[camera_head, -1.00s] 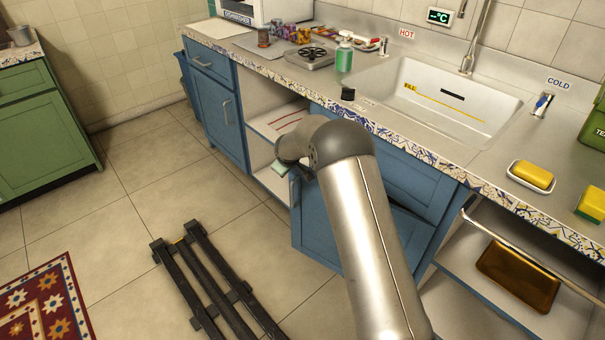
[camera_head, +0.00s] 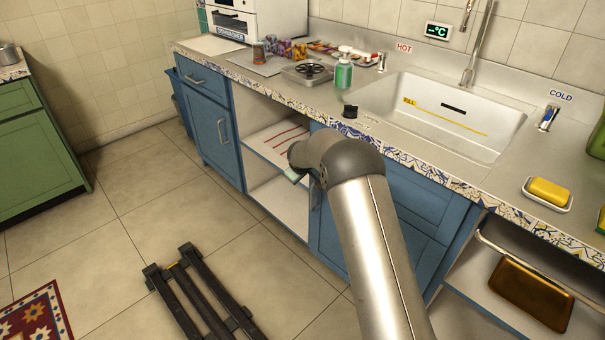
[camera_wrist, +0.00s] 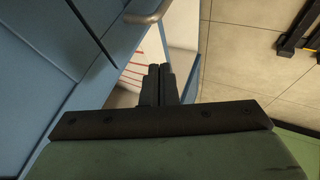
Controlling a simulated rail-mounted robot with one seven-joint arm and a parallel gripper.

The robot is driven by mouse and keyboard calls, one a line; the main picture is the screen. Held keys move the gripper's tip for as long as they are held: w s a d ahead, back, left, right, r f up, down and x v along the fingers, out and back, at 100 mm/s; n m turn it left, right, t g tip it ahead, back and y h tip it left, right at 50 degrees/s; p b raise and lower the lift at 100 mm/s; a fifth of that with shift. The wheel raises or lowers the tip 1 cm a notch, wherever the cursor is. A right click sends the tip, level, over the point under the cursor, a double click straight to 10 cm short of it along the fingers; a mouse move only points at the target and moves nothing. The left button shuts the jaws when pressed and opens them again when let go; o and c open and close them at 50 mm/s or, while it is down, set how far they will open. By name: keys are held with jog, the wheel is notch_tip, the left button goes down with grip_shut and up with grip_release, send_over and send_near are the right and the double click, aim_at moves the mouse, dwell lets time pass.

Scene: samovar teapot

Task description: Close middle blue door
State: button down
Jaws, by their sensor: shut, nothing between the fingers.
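The middle blue door (camera_head: 326,238) is on the cabinet under the sink, partly hidden behind my arm in the head view. It looks flush or nearly flush with the cabinet front; my arm hides too much to be sure. In the wrist view, blue panelling (camera_wrist: 60,60) fills the left side, with a curved metal handle (camera_wrist: 148,16) at the top. My gripper (camera_wrist: 158,70) is shut and empty, its fingers just right of the blue front and below the handle in that picture. The head view hides the fingertips behind my wrist.
An open shelf bay (camera_head: 275,143) is left of the door, and a blue door with a handle (camera_head: 215,130) is further left. The counter holds a sink (camera_head: 450,110) and a green bottle (camera_head: 343,74). The tiled floor (camera_head: 200,225) in front is mostly clear.

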jog(key=s+a+r+b, duration=0.2)
jog(key=s+a+r, duration=0.2)
jog(key=s+r, duration=0.45)
jog(key=s+d+r+m+g+p, duration=0.2)
jog(key=s+d+r+p, duration=0.4)
jog(key=s+r, duration=0.25)
jog(key=s+d+r+m+g+p, duration=0.1)
jog(key=s+d+r+m+p, duration=0.1)
jog(key=s+d+r+p, duration=0.55)
jog(key=s+d+r+m+g+p, duration=0.1)
jog(key=s+r+m+g+p, duration=0.1)
jog(key=s, duration=1.2)
jog(key=s+d+r+m+g+p, duration=0.1)
jog(key=s+r+p, duration=0.3)
jog(key=s, duration=1)
notch_tip(320, 180, up, 2)
jog(key=shift+s+d+r+m+g+y, duration=0.15)
jog(key=shift+s+d+m+g+y, duration=0.15)
jog(key=shift+s+m+g, duration=0.15)
